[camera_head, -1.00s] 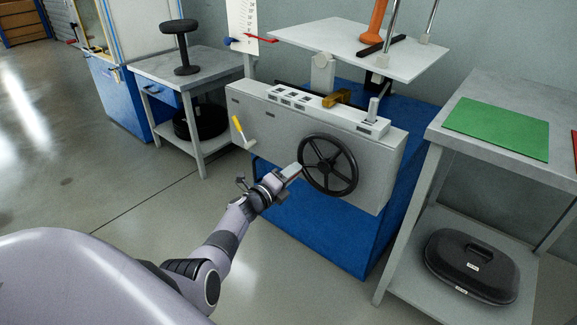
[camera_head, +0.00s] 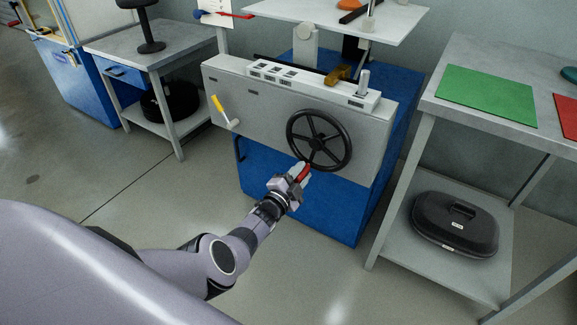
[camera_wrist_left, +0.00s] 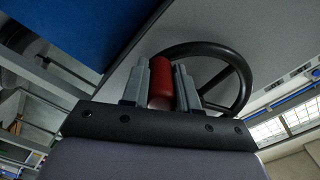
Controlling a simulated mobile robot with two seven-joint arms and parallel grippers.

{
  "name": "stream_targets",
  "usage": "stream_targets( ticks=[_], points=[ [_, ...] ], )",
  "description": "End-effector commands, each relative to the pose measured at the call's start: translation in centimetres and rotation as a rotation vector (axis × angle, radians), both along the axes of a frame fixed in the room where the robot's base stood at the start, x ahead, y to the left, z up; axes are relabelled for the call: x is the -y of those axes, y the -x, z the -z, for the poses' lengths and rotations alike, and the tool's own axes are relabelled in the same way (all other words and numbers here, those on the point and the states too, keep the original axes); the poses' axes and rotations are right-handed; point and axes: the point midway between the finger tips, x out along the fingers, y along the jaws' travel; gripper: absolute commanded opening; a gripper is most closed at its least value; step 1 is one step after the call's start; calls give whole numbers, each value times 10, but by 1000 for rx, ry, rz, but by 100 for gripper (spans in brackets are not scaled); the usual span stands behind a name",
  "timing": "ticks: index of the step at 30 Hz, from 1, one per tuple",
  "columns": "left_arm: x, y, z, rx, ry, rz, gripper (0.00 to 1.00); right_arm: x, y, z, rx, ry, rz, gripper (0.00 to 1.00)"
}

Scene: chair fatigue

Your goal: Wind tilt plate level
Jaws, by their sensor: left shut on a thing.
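The white tilt plate (camera_head: 405,20) is above the grey machine housing (camera_head: 255,110), cut off by the head view's top edge. The black handwheel (camera_head: 319,140) is on the housing's front; its rim also shows in the left wrist view (camera_wrist_left: 200,47). A red handle (camera_wrist_left: 161,86) at the wheel's lower left is between my left gripper's fingers (camera_wrist_left: 162,84). My left gripper (camera_head: 299,172) is shut on this handle, partly hiding it in the head view. A scale board (camera_head: 216,10) with a red pointer (camera_head: 236,14) is left of the plate. My right gripper is out of view.
A side bench (camera_head: 430,98) at right holds a green mat (camera_head: 487,93) and a red mat (camera_head: 568,112), with a black case (camera_head: 455,224) below. The left table (camera_head: 110,44) holds a black stool-like object (camera_head: 147,25).

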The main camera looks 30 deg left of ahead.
Motion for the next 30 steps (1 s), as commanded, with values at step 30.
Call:
stream_targets(
  ticks=[30],
  points=[
    [29, 2, 3, -21, 239, 6, 32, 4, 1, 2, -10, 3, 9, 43]
  ],
)
